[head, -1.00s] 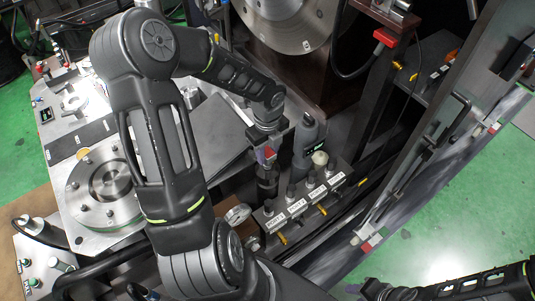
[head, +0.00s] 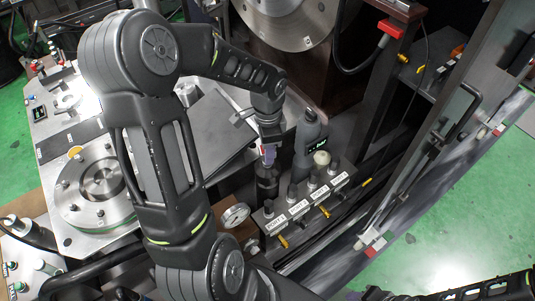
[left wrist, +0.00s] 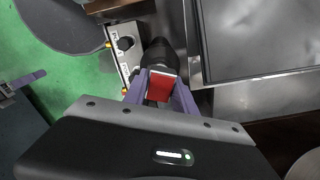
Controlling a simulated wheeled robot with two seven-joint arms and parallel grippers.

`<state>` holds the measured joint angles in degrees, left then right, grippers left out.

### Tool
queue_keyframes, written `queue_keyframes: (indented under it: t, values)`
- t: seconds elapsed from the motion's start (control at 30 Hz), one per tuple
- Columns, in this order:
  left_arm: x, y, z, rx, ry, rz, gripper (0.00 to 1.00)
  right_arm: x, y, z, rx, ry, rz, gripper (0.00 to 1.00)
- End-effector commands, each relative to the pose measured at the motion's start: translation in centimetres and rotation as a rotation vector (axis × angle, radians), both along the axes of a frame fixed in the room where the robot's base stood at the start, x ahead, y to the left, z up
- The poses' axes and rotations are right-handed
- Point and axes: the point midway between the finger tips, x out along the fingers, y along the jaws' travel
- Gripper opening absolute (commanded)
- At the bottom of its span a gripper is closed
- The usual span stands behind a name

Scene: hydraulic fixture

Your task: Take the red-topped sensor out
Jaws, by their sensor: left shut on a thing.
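My left gripper (head: 268,153) points down over the end of the valve block, with its purple fingers shut on the red-topped sensor. In the left wrist view the red top (left wrist: 160,90) sits between the two purple fingers. The sensor's black body (head: 267,182) shows below the fingers in the head view, upright beside the first labelled port. I cannot tell whether its lower end is still seated. My right arm (head: 465,290) shows at the bottom right; its fingers are not clear.
The valve block (head: 305,208) has several black knobs, white port labels and yellow levers. A dark grey bottle (head: 310,140) stands close to the right of the left gripper. A round gauge (head: 235,215) is at the lower left. A grey plate (head: 212,130) lies to the left.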

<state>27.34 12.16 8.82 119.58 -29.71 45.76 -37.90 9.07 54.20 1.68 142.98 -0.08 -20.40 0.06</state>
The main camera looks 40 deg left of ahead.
Motion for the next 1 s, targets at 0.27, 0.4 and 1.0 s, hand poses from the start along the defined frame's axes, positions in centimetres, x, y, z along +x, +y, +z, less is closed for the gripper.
queue_keyframes:
  t: [0.27,0.4,1.0]
  values:
    - [0.1,0.0,0.0,0.001,-0.002,0.312,0.42,0.0,0.0,-1.6,0.0,-0.001,0.0,0.36]
    - [0.0,0.0,0.0,0.001,-0.001,0.311,0.54,0.0,0.0,-1.6,0.0,-0.001,0.0,0.36]
    - [0.1,0.1,2.8,0.002,-0.005,0.31,0.58,0.0,0.0,-1.6,0.0,-0.001,0.0,0.36]
